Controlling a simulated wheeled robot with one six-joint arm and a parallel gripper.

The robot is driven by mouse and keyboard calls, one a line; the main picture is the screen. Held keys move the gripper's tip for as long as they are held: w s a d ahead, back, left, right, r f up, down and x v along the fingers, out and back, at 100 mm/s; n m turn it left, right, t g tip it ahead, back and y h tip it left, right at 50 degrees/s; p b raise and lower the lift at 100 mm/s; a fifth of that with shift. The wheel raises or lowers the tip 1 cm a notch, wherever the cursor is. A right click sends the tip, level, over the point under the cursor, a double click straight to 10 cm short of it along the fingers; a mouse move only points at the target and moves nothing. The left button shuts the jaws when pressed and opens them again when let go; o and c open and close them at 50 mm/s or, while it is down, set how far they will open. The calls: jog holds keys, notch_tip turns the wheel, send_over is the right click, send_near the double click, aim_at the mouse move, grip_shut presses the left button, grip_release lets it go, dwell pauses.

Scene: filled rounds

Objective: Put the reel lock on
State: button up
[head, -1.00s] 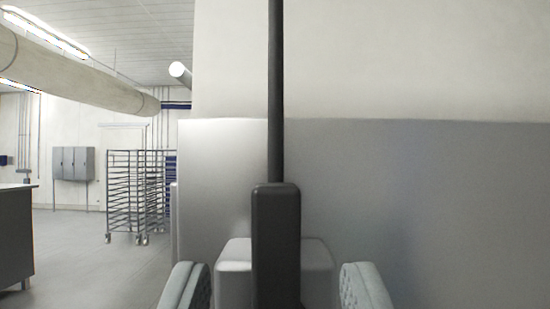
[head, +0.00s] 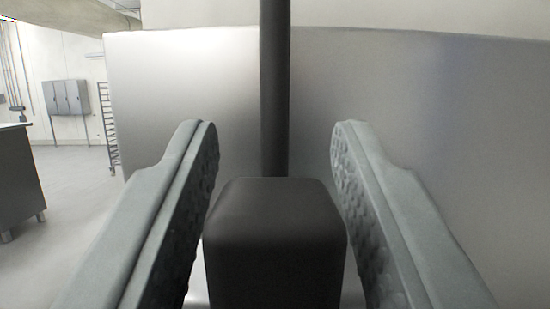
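A dark, round-edged block (head: 275,245) stands upright in the lower middle of the view. A black vertical rod (head: 274,90) rises above or behind it to the top of the picture. I cannot tell for sure whether this block is the reel lock. My gripper (head: 270,140) is open, with one grey padded finger on each side of the block. The fingertips are well apart and reach past the block in the picture. I cannot tell whether either finger touches it. The block's lower part is out of view.
A broad, smooth grey panel (head: 420,120) fills the view behind the rod. On the left are a metal counter (head: 18,185), grey wall cabinets (head: 67,97) and part of a rack (head: 108,125). Open floor (head: 75,190) lies between them.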

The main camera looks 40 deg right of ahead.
grip_shut()
jog(key=shift+w+a, duration=0.1)
jog(key=w+a+f+n+y, duration=0.2)
jog(key=a+f+n+y, duration=0.1)
jog(key=n, duration=0.8)
jog(key=w+a+f+n+y, duration=0.2)
jog(key=f+n+y, duration=0.3)
jog(key=n, duration=0.6)
jog(key=shift+w+a+f+n+g+y, duration=0.2)
jog(key=shift+w+a+n+g+y, duration=0.15)
jog(key=shift+a+y, duration=0.35)
jog(key=shift+a+f, duration=0.1)
jog(key=shift+o, duration=1.3)
grip_release()
jog(key=shift+h, duration=0.3)
